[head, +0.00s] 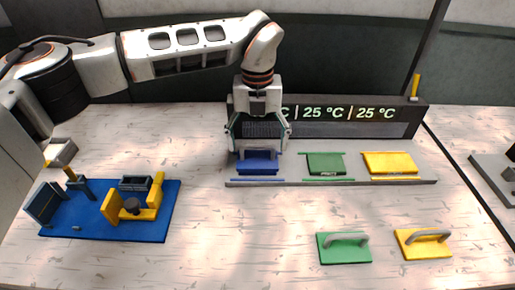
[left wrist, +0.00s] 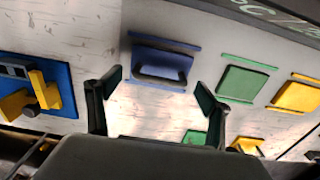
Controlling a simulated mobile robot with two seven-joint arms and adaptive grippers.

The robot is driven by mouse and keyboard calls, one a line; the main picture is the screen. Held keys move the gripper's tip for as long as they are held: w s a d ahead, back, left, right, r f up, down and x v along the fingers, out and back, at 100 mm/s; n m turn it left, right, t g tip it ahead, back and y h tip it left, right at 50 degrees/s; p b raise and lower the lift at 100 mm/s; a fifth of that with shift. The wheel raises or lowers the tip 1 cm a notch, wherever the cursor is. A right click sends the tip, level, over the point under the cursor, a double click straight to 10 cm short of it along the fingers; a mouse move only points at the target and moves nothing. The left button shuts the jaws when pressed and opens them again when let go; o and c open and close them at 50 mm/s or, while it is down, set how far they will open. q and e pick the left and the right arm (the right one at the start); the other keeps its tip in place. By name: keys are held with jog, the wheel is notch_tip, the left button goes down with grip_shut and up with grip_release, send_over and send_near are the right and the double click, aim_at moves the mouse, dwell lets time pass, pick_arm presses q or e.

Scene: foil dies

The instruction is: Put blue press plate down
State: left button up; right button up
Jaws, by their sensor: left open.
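The blue press plate (head: 258,168) lies flat at the blue-marked place of the heated station, left of the green and yellow places. Its raised handle shows in the left wrist view, where the blue plate (left wrist: 149,61) sits between two blue strips. My left gripper (head: 258,148) is open and reaches down over the plate, partly hiding it in the head view. In the left wrist view the open fingers (left wrist: 158,86) stand apart with nothing held between them. My right gripper is in neither view.
A green die (head: 325,162) and a yellow die (head: 390,162) lie beside it, before a display (head: 355,115) reading 25 °C. Green (head: 343,252) and yellow (head: 424,248) handled plates lie at front right. A blue-based fixture (head: 155,232) stands left. The front middle is clear.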

pick_arm(q)
notch_tip(320, 180, up, 10)
jog(key=shift+f, duration=0.15)
dwell(0.4)
